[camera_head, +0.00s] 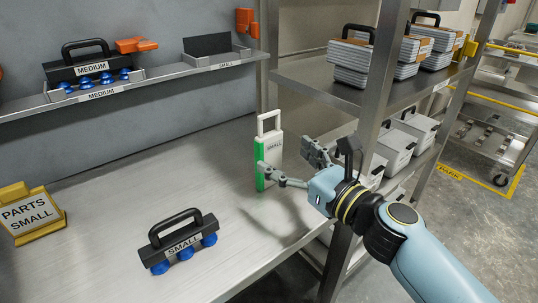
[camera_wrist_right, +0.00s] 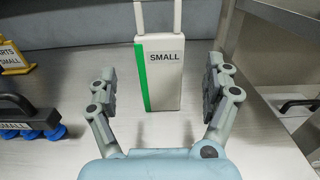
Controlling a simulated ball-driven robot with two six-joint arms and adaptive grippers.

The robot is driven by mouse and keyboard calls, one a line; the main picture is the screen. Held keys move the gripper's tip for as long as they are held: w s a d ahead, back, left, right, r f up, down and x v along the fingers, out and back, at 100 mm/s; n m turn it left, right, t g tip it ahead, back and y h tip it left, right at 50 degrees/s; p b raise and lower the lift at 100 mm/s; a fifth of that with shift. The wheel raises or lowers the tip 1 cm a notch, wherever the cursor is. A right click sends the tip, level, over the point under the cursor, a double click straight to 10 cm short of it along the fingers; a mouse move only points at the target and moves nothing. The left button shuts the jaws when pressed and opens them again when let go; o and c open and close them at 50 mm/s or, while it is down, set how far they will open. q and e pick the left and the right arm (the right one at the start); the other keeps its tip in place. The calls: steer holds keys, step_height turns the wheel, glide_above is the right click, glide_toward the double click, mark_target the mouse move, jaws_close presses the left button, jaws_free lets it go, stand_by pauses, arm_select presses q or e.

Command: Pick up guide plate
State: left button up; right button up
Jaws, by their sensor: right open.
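The guide plate, a white upright plate marked SMALL with a green left edge and a loop handle on top (camera_head: 270,150), stands on the metal bench near its right end. It also shows in the right wrist view (camera_wrist_right: 165,80), centred between my fingers. My right gripper (camera_head: 287,163) is open and empty, low in front of the plate. In the head view one finger overlaps the plate's green edge. In the right wrist view the two fingers (camera_wrist_right: 158,85) are spread with a gap to each side of the plate. My left gripper is not in view.
A black-handled SMALL tool with blue cups (camera_head: 182,243) sits on the bench (camera_head: 120,210). A yellow PARTS SMALL sign (camera_head: 30,213) is at left. A shelf above holds a MEDIUM tool (camera_head: 92,70). A metal post (camera_head: 376,90) and racks of trays stand close to my right arm.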

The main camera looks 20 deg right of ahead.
mark_target(272, 146)
steer(key=x, duration=0.6)
steer(key=shift+p, duration=0.35)
steer(key=shift+c, duration=0.3)
steer(key=c, duration=1.3)
steer(key=shift+r, duration=0.1)
